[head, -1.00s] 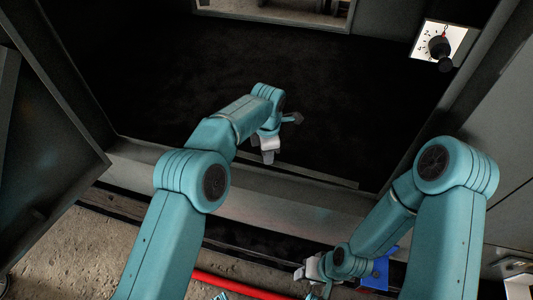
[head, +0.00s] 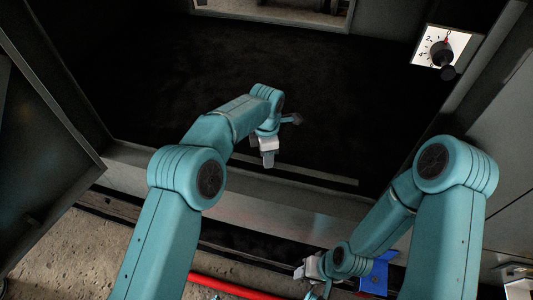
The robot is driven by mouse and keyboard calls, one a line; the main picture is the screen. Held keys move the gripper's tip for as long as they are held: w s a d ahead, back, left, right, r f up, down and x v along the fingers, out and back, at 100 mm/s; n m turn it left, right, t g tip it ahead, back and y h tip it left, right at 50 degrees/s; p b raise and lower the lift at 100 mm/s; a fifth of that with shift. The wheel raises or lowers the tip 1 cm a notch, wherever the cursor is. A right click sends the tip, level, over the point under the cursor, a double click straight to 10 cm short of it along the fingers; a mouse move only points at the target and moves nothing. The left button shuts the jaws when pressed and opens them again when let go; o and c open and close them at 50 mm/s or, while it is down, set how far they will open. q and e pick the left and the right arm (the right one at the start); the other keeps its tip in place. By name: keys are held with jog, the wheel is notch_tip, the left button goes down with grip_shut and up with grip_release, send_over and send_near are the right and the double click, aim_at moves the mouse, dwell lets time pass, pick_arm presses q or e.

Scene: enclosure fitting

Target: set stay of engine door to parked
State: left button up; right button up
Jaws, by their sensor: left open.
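A dark, open enclosure fills the middle of the head view. A grey door-like panel (head: 40,150) stands open at its left; I cannot tell for sure that it is the engine door. A thin pale bar (head: 310,174) runs along the inner side of the front sill and may be the stay. My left gripper (head: 267,158) is open and empty, just above the left part of this bar; I cannot tell whether they touch. My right gripper (head: 312,277) is low at the front, partly hidden by its arm, and its jaws are unclear.
A white plate with a black knob (head: 441,50) and number marks is on the right wall. The grey front sill (head: 270,215) crosses below the opening. A blue part (head: 376,274) is beside my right gripper. A red bar (head: 235,286) lies at the front over rough ground.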

pick_arm(q)
jog(key=shift+s, duration=0.1)
jog(key=shift+r, duration=0.2)
notch_tip(320, 180, up, 16)
jog(key=p, duration=0.3)
jog(key=shift+s, duration=0.15)
dwell(0.4)
